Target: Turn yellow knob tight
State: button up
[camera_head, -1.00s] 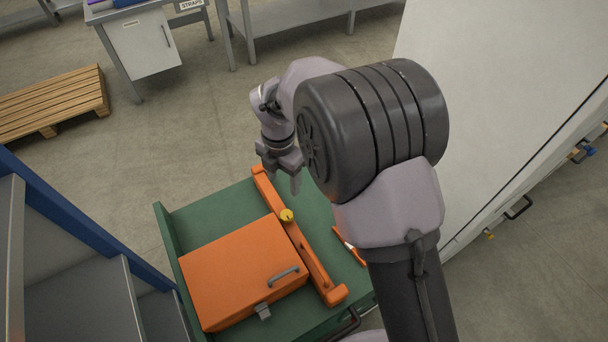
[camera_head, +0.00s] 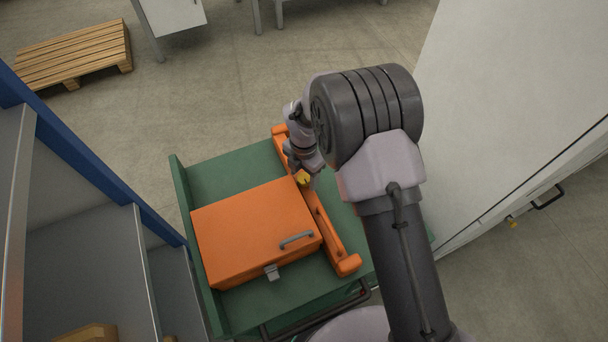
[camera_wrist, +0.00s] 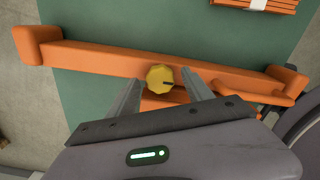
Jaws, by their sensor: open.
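The yellow knob (camera_head: 302,177) sits on a long orange bar (camera_head: 337,240) on the green cart top (camera_head: 225,163). In the wrist view the knob (camera_wrist: 160,79) is a faceted yellow disc with a dark mark on its right side, and the bar (camera_wrist: 90,58) runs behind it. My gripper (camera_wrist: 157,80) is open, its two fingers on the left and right of the knob with a gap on each side. Whether the fingertips are down at the knob's height I cannot tell. In the head view my gripper (camera_head: 306,170) is over the knob and partly hides it.
An orange case (camera_head: 250,225) with a grey handle lies on the cart left of the bar. A blue-edged grey shelf (camera_head: 85,170) stands to the left and a pale panel (camera_head: 510,90) to the right. A wooden pallet (camera_head: 75,52) lies on the floor behind.

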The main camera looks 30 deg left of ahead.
jog(key=shift+c, duration=0.2)
grip_shut()
jog(key=m, duration=0.5)
jog(key=shift+m, duration=0.4)
jog(key=m, duration=0.4)
jog(key=shift+m+b, duration=0.3)
jog(key=shift+m, duration=0.1)
